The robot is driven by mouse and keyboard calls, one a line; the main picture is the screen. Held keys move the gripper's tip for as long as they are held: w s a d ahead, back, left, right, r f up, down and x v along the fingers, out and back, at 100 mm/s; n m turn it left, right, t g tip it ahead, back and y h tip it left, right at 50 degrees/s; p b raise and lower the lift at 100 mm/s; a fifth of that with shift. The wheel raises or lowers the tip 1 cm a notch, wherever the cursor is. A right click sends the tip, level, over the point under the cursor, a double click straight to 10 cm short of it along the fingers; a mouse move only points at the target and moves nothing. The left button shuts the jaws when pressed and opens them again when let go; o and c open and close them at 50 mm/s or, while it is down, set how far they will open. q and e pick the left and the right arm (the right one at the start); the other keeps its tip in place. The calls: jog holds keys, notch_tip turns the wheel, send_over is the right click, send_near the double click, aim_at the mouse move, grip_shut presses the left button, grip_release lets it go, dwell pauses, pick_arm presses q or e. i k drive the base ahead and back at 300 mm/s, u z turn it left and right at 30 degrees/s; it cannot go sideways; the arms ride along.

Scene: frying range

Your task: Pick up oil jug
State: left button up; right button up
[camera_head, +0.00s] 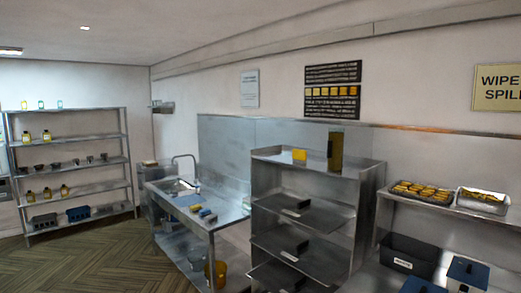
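Neither of my grippers is in view. No single thing is clearly the oil jug. Several more (64,191) stand on a lower shelf. A tall yellow and dark object (335,150) stands on top of the middle steel rack (345,225), with a smaller yellow block (299,156) to its left. They are too small to identify surely.
At right, trays of food (482,201) sit on a steel shelf above a black bin (408,258). Patterned floor (100,265) is open at the lower left.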

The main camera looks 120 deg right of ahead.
aim_at(336, 136)
jog(key=z, duration=4.05)
jog(key=k, duration=0.5)
jog(key=u, duration=0.85)
jog(key=i, duration=1.6)
jog(key=z, duration=0.7)
jog(key=i, duration=0.9)
jog(key=z, duration=1.55)
jog(key=i, duration=0.65)
jog(key=z, duration=0.65)
